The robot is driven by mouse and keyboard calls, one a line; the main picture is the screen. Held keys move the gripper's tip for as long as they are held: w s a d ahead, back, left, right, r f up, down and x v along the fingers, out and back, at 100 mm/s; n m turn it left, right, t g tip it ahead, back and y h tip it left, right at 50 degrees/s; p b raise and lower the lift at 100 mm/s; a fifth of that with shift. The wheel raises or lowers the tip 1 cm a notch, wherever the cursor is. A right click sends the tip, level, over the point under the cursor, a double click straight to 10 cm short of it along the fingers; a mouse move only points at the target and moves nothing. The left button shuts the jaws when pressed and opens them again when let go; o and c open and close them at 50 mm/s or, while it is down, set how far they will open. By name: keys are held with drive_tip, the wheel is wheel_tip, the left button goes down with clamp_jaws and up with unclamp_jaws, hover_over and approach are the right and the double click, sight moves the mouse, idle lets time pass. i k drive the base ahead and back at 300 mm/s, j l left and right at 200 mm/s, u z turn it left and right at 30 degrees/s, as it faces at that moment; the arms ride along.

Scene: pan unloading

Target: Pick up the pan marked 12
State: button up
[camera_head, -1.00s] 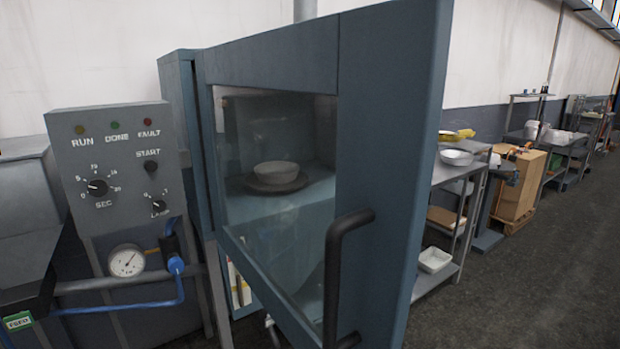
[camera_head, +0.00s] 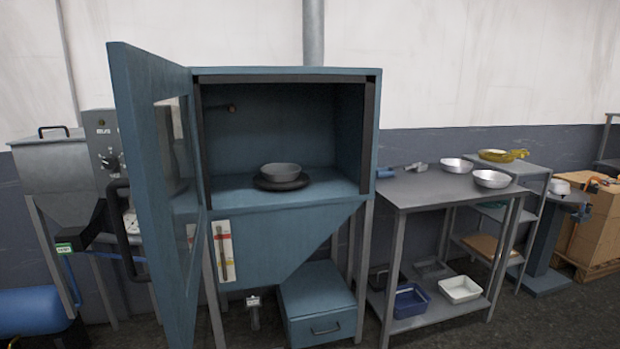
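A round grey metal pan (camera_head: 281,170) sits upright on a dark round plate (camera_head: 263,182) inside the open blue cabinet (camera_head: 290,230). Two shallow metal pans stand on the grey table to the right, one nearer its back (camera_head: 456,166) and one nearer its right front (camera_head: 491,179). No number can be read on any of these pans at this distance. My gripper is not in view.
The cabinet door (camera_head: 150,75) stands open toward me on the left. The grey table (camera_head: 425,190) has a mostly clear top; a blue tray (camera_head: 411,300) and a white tray (camera_head: 460,289) lie on its lower shelf. A yellow pan (camera_head: 497,155) stands behind.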

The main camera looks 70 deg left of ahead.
sight(282, 172)
drive_tip(key=i+j+u, duration=0.1)
drive_tip(key=i+u, duration=0.35)
drive_tip(key=i+l+u, duration=0.1)
drive_tip(key=i+u, duration=0.35)
drive_tip(key=i, duration=0.15)
drive_tip(key=i+l+u, duration=0.3)
drive_tip(key=i+u, duration=0.15)
drive_tip(key=i, duration=0.05)
